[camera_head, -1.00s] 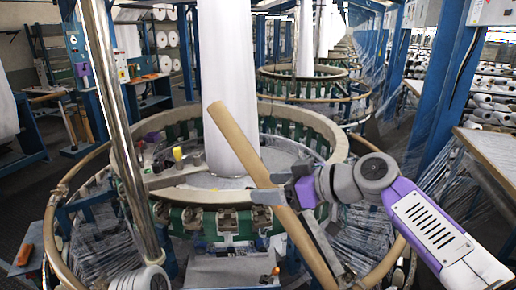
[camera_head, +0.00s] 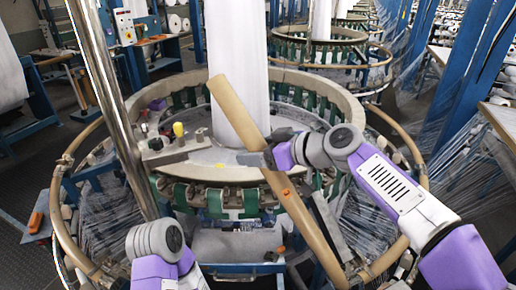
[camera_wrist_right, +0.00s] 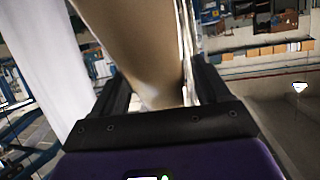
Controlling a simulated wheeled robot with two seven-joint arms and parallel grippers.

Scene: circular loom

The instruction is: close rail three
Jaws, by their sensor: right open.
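The tan rail (camera_head: 229,102), a long bar, stands tilted in front of the loom. Its upper end leans left by the white fabric column, and its lower end reaches the ring at front right. I cannot tell from a label that it is rail three. My right gripper (camera_head: 262,152) is at the rail's middle, coming from the right. In the right wrist view the rail (camera_wrist_right: 135,45) lies between the open fingers (camera_wrist_right: 160,92); whether they touch it is unclear. My left arm's grey and purple links show at bottom left; its gripper is out of the picture.
The circular loom (camera_head: 300,80) fills the middle, with a tan outer ring (camera_head: 56,205) around it. A shiny metal post (camera_head: 105,100) stands at left. Stretched threads hang at both sides. An orange-handled tool (camera_head: 36,222) lies at far left.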

